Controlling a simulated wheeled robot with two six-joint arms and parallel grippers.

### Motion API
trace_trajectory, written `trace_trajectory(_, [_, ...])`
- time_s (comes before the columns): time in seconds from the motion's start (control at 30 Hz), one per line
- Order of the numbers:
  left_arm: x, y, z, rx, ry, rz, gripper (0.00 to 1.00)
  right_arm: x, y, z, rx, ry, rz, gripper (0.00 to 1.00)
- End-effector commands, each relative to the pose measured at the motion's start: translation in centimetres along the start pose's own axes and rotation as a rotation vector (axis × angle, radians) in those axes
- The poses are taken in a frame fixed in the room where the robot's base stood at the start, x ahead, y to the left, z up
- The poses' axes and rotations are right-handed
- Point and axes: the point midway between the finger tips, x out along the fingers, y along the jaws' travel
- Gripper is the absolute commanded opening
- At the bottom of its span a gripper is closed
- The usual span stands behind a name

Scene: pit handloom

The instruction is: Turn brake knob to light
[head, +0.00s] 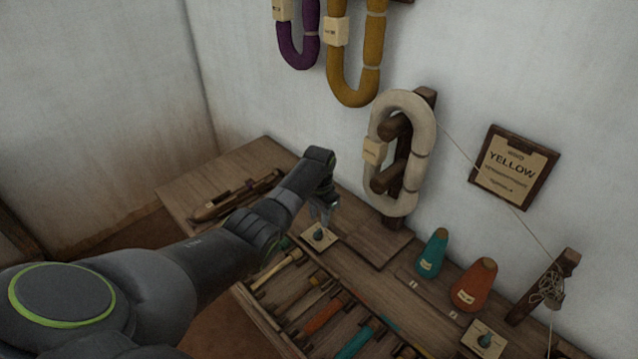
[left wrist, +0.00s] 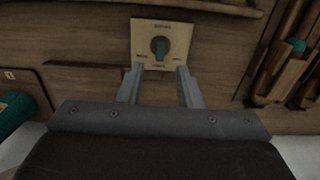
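The brake knob (head: 319,234) is a small dark teal knob on a pale square plate at the bench's back edge. In the left wrist view the knob (left wrist: 159,46) sits in the plate's middle, its bar upright in the picture; the plate's lettering is too small to read. My left gripper (head: 322,208) is just above the knob in the head view. In the left wrist view its two fingers (left wrist: 159,72) are apart, with nothing between them, and the knob lies just beyond the tips. My right gripper is not in view.
A skein stand (head: 424,112) with a cream skein rises right of the plate. A teal cone (head: 432,254) and an orange cone (head: 474,286) stand farther right. A second plate with a knob (head: 485,341) is at lower right. Bobbins (head: 325,315) lie in a tray; a wooden shuttle (head: 236,196) lies left.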

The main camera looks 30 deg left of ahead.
Motion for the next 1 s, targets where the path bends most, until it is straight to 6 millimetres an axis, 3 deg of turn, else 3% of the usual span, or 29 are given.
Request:
trace_trajectory(0.3, [-7.3,-0.1,-0.1,0.001,0.005,-0.003,0.32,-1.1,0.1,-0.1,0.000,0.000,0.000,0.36])
trace_trajectory(0.5, [-10.5,-0.1,-0.1,0.000,0.003,-0.001,0.32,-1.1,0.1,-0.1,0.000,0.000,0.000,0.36])
trace_trajectory(0.7, [-11.8,-0.1,0.0,0.000,0.001,-0.001,0.32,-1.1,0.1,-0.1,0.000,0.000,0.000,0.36])
trace_trajectory(1.0, [-11.8,0.0,0.0,0.000,0.000,-0.001,0.32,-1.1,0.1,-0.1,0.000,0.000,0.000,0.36])
